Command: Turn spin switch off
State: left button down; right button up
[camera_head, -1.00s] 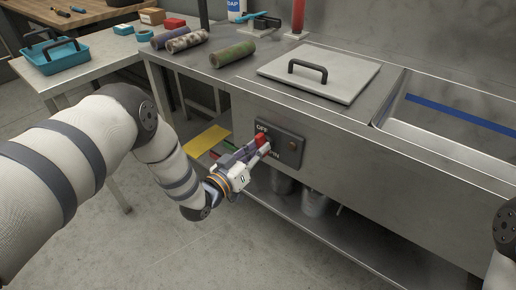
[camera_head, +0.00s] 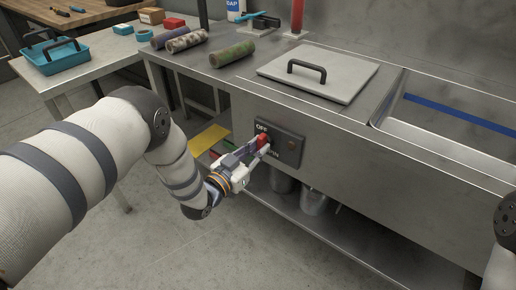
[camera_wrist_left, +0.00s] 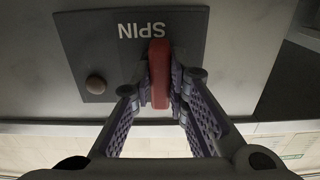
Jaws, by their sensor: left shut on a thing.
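The spin switch is a red lever (camera_head: 263,139) on a dark panel (camera_head: 290,148) on the front of the steel counter. The panel reads OFF at its top and SPIN lower down, and has a brown round button (camera_head: 292,145). In the wrist view the red lever (camera_wrist_left: 159,75) stands between my left gripper's (camera_wrist_left: 159,95) fingers, with the SPIN label upside down beside its end. My left gripper (camera_head: 258,146) is shut on the lever. In the head view the red part shows just below OFF; its exact setting is hard to tell. My right gripper is out of view.
A grey lid (camera_head: 318,76) with a black handle lies on the counter beside a sink basin (camera_head: 450,115). Metal pots (camera_head: 314,202) stand on the lower shelf. Floor in front is clear.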

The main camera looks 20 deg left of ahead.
pick_arm(q)
jog(key=shift+f, duration=0.1)
jog(key=c, duration=1.6)
grip_release()
jog(key=shift+o, duration=0.2)
jog(key=v, duration=1.2)
